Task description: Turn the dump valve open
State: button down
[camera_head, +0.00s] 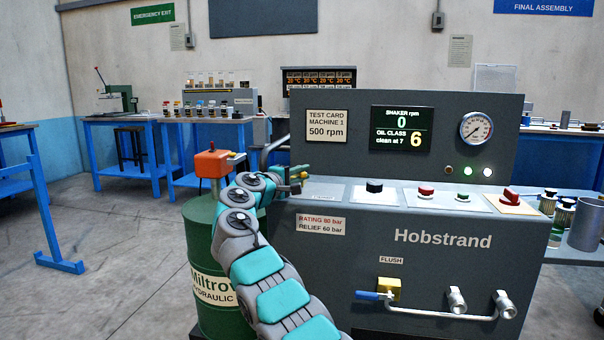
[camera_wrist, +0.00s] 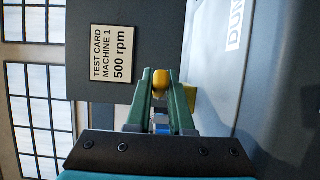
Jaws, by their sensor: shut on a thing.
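The dump valve shows as a yellow part (camera_wrist: 189,98) beside my fingers in the wrist view, with more yellow between the fingertips. A partly cut-off label starting "DUN" or "DUM" (camera_wrist: 235,24) is on the panel near it. My gripper (camera_wrist: 160,78) is shut on the valve's handle, and its green fingers hide most of the handle. In the head view my gripper (camera_head: 297,181) is at the left end of the Hobstrand console (camera_head: 440,215). The valve is small and partly hidden there, so its turn angle cannot be told.
A green drum (camera_head: 205,300) with an orange-topped fitting (camera_head: 212,163) stands left of my arm. A flush valve (camera_head: 389,288) with a blue handle is on the console's front. The display (camera_head: 401,130) reads shaker 0 rpm, oil class 6. Floor at left is clear.

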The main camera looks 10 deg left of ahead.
jog(key=c, duration=0.8)
grip_release()
jog(key=shift+w, duration=0.1)
jog(key=shift+b+v, duration=1.2)
jog(key=shift+v, duration=2.7)
jog(key=shift+c, duration=0.2)
